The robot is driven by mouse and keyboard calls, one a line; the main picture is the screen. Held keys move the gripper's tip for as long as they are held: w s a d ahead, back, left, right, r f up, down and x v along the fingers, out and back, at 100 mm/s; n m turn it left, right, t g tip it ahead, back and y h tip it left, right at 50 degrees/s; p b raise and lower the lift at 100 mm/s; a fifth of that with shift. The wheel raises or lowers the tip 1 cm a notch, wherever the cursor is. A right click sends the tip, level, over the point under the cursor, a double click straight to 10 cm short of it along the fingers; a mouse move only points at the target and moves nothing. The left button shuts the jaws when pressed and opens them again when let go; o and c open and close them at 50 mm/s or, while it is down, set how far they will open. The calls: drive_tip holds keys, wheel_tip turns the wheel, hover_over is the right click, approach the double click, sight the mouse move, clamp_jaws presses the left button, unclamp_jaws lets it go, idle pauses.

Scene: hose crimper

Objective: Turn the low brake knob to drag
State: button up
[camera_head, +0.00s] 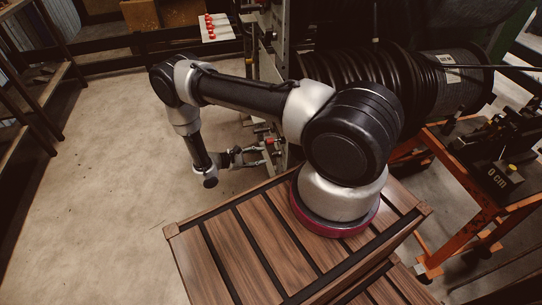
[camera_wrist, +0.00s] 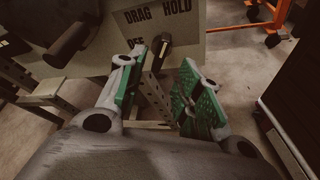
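The brake knob (camera_wrist: 165,42) is a small dark handle in the wrist view, in front of a pale plate (camera_wrist: 218,22) lettered DRAG, HOLD and OFF. DRAG is at the top left, HOLD at the top right and OFF below DRAG, partly covered. I cannot tell which word the knob points to. My gripper (camera_wrist: 163,78) is open, its green-padded fingers apart with nothing held. The knob shows in the gap just beyond the fingertips; contact is not visible. In the head view my gripper (camera_head: 264,156) is beside the machine's lower left side, and the knob cannot be made out.
A large black ribbed hose drum (camera_head: 385,80) lies behind my arm. An orange-framed stand (camera_head: 465,185) is on the right. A perforated metal post (camera_wrist: 152,95) shows between my fingers. Shelving (camera_head: 35,90) stands at the left. The floor (camera_head: 110,170) left of my gripper is clear.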

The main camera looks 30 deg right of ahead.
sight(272, 155)
drive_tip(key=x, duration=0.7)
drive_tip(key=c, duration=0.7)
drive_tip(key=shift+r, duration=0.1)
drive_tip(key=n+g+y, duration=0.1)
drive_tip(key=n+g, duration=0.1)
drive_tip(key=n, duration=0.2)
drive_tip(key=n+g, duration=0.3)
drive_tip(key=shift+w+n+y, duration=0.2)
drive_tip(key=shift+n+y, duration=0.2)
drive_tip(key=shift+g, duration=0.3)
